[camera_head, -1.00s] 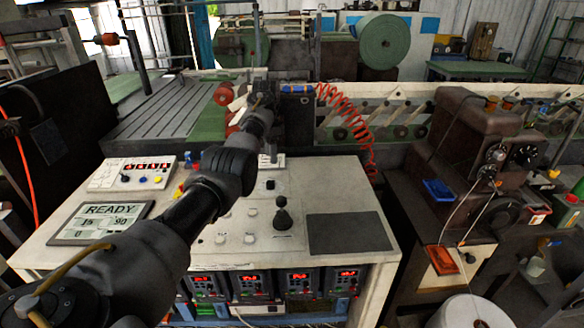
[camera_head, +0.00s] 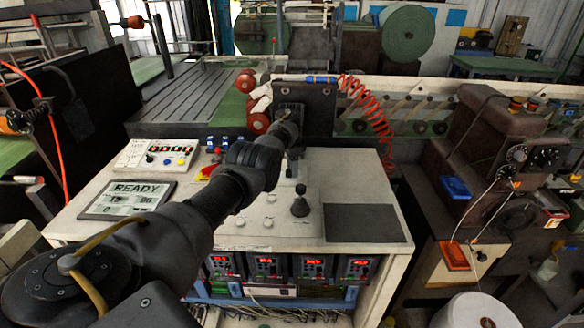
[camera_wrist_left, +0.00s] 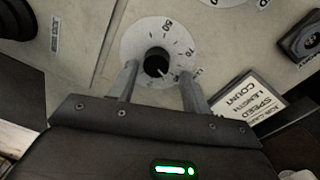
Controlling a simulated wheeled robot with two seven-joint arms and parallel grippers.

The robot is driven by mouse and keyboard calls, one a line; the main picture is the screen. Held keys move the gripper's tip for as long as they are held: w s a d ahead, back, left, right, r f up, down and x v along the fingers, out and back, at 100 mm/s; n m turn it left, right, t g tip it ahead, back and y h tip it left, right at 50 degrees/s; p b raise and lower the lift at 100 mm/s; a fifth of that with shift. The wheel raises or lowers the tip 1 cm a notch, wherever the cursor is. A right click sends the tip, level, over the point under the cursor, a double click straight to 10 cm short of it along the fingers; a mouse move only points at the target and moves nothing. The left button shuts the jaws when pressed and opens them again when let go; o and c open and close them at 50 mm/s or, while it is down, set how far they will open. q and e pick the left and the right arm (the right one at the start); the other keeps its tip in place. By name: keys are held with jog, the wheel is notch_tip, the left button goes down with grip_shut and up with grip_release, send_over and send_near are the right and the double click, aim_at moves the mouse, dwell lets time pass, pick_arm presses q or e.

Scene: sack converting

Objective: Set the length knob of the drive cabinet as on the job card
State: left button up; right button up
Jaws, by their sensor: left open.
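The drive cabinet (camera_head: 335,172) stands in the middle of the head view with a pale control top. In the left wrist view, a black round knob (camera_wrist_left: 157,62) sits on a white dial (camera_wrist_left: 143,38) with printed numbers, among them 60 and 70. Its exact setting is hard to read. My left gripper (camera_wrist_left: 160,78) is open, with one finger on each side of the knob; contact cannot be told. In the head view, the left gripper (camera_head: 291,168) is over the cabinet top and my arm hides the dial. The job card (camera_wrist_left: 247,112), listing speed, length and count, is partly hidden.
A READY display (camera_head: 127,198) and a button box (camera_head: 157,155) are at the cabinet's left. A black joystick (camera_head: 300,203) and dark mat (camera_head: 364,223) are on the right of the top. A red coiled hose (camera_head: 366,105) hangs behind.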

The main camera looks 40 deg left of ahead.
pick_arm(q)
jog(key=shift+s+r, duration=0.2)
jog(key=shift+s, duration=0.6)
jog(key=shift+w+f, duration=0.1)
jog(key=shift+f, duration=0.05)
jog(key=shift+c, duration=1)
jog(key=shift+w, duration=0.1)
jog(key=shift+c, duration=1.3)
jog(key=c, duration=0.5)
jog(key=shift+a+r+n+p, duration=0.1)
jog(key=shift+r+n+p, duration=0.1)
jog(key=shift+n+p, duration=0.6)
jog(key=n+p, duration=0.1)
jog(key=n, duration=0.6)
jog(key=shift+t+p, duration=0.3)
jog(key=shift+p, duration=0.1)
jog(key=shift+n+p, duration=0.3)
jog(key=shift+n, duration=1.3)
pick_arm(e)
jog(key=shift+s+r, duration=0.2)
jog(key=shift+r, duration=0.45)
jog(key=shift+s+r, duration=0.25)
jog(key=shift+r, duration=0.4)
jog(key=shift+s+r, duration=0.2)
jog(key=shift+r, duration=0.45)
jog(key=shift+a, duration=0.1)
